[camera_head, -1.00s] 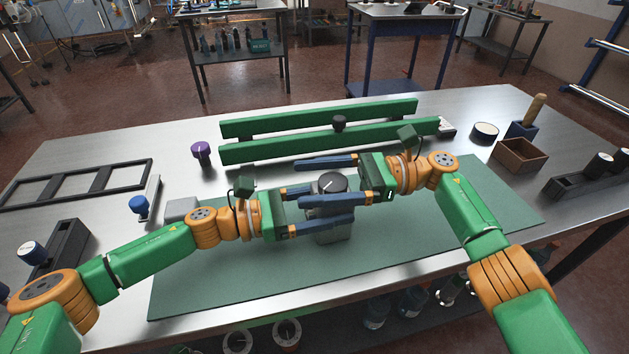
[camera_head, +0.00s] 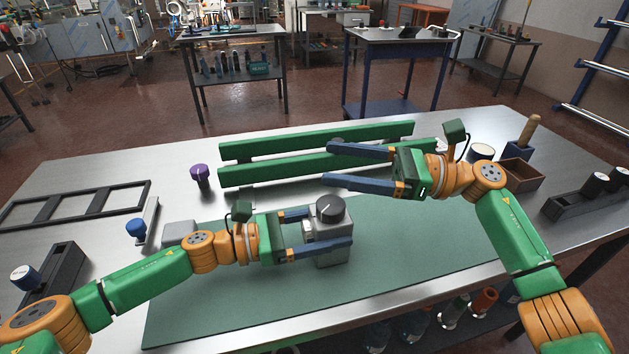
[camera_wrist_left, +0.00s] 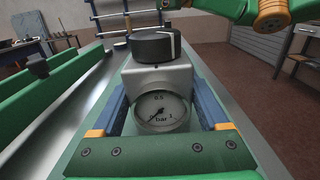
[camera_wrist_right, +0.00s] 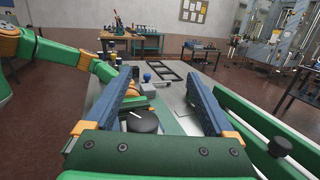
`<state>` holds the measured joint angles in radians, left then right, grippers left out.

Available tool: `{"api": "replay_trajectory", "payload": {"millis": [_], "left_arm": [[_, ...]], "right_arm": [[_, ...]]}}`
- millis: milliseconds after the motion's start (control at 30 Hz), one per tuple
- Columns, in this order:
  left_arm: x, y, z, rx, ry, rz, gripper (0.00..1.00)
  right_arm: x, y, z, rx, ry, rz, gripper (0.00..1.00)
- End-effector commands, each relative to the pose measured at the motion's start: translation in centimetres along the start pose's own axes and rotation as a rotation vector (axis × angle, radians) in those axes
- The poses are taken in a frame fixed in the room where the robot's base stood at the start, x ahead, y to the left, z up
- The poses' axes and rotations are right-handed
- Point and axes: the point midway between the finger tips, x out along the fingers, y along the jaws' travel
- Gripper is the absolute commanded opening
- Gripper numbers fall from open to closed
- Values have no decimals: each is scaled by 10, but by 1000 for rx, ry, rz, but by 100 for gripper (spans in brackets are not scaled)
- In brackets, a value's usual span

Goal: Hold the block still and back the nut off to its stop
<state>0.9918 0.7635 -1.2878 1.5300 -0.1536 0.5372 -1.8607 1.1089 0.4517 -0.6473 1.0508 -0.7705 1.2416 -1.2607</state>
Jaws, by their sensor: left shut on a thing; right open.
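The grey block (camera_head: 336,250) stands upright on the green mat. A round black nut (camera_head: 330,209) with a white line sits on top of it; the nut also shows in the left wrist view (camera_wrist_left: 155,45) and the right wrist view (camera_wrist_right: 143,121). My left gripper (camera_head: 329,229) is shut on the block, one finger on each side, below the nut. A round dial (camera_wrist_left: 161,110) marked in bar faces my left wrist; its needle points to the lower left. My right gripper (camera_head: 328,163) is open and empty, behind and above the nut, clear of it.
Two green rails (camera_head: 318,140) lie behind the mat (camera_head: 420,240). A purple-topped knob (camera_head: 200,174) and a blue-topped knob (camera_head: 136,227) stand at left, by a black frame (camera_head: 75,205). A brown box (camera_head: 522,174) is at right. The mat's right part is clear.

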Motion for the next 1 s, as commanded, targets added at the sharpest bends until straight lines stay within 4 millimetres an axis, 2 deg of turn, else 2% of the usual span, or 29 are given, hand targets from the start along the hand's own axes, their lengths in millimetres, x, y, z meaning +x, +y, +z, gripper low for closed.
{"api": "replay_trajectory", "payload": {"millis": [33, 100, 200, 333, 467, 567, 800, 1000], "left_arm": [[0, 0, 0, 0, 1, 2, 1], [0, 0, 0, -1, 1, 2, 1], [0, 0, 0, -1, 1, 1, 1], [0, 0, 0, -1, 1, 1, 1], [0, 0, 0, -1, 1, 1, 1], [0, 0, 0, -1, 1, 1, 1], [0, 0, 0, 0, 1, 1, 1], [0, 0, 0, 0, 1, 1, 1]], "right_arm": [[-21, -2, -15, -1, -4, -83, 89], [-44, 2, -31, -8, -4, -196, 89], [-66, 18, -48, -17, 22, -309, 89], [-75, 42, -63, -15, 62, -382, 89], [-75, 54, -68, -12, 81, -405, 89], [-65, 51, -68, -12, 80, -408, 89], [-8, 27, -71, -15, 77, -404, 89], [26, 12, -76, -12, 80, -405, 89]]}}
